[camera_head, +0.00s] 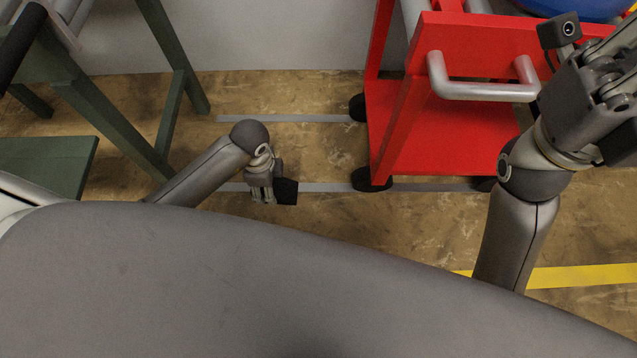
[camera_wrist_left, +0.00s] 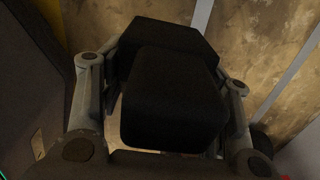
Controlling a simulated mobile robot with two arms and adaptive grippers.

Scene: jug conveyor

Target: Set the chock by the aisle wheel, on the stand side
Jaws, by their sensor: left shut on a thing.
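The red cart (camera_head: 445,135) stands right of centre in the head view. Its near left wheel (camera_head: 372,180), on the side toward me, is black and sits by a grey floor line. The green stand (camera_head: 172,125) is to the left. My left gripper (camera_head: 262,194) points down between stand and cart, left of that wheel with a gap of floor between. In the left wrist view it is shut on the black chock (camera_wrist_left: 172,105), a dark block between the fingers. The chock's underside is hidden; I cannot tell its height above the floor. My right gripper (camera_head: 606,70) is high, near the cart's handle.
The far left wheel (camera_head: 357,107) is behind the near one. Two grey lines (camera_head: 325,187) run across the brown floor, and a yellow line (camera_head: 580,276) lies nearer me. The cart's grey handle (camera_head: 485,90) juts toward me.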

